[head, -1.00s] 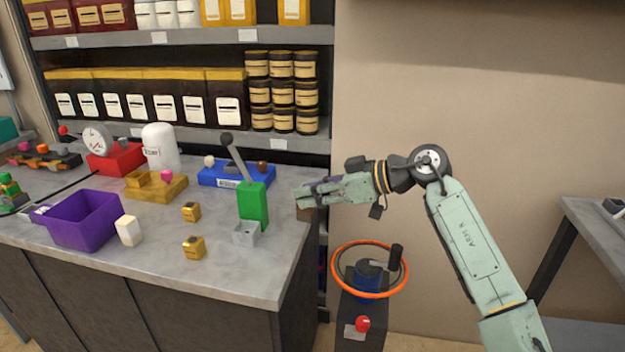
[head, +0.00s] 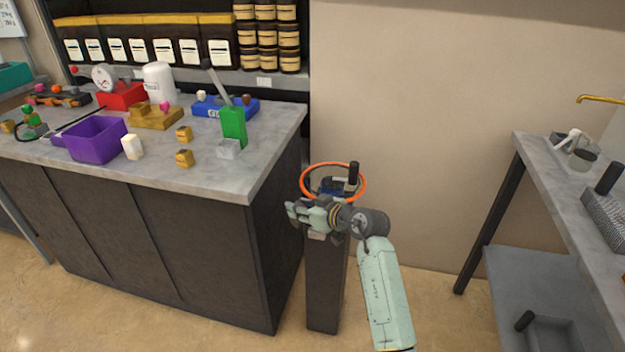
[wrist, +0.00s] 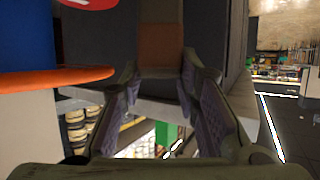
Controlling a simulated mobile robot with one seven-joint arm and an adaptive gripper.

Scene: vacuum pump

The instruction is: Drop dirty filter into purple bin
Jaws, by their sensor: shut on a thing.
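The purple bin (head: 98,148) stands open-topped on the left part of the grey counter in the head view. My gripper (head: 293,213) is right of the counter, low in front of the pedestal with the orange ring and well away from the bin. In the wrist view my gripper (wrist: 160,85) is shut on a brown block (wrist: 160,45), which looks like the dirty filter. The block is not clearly visible in the head view now. The inside of the bin cannot be seen well.
A white block (head: 132,147) stands just right of the bin. Gold blocks (head: 184,158), a green lever stand (head: 233,128) and a blue tray (head: 225,108) are farther right. The orange ring (head: 334,165) sits close behind my gripper. Another table (head: 560,170) is at right.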

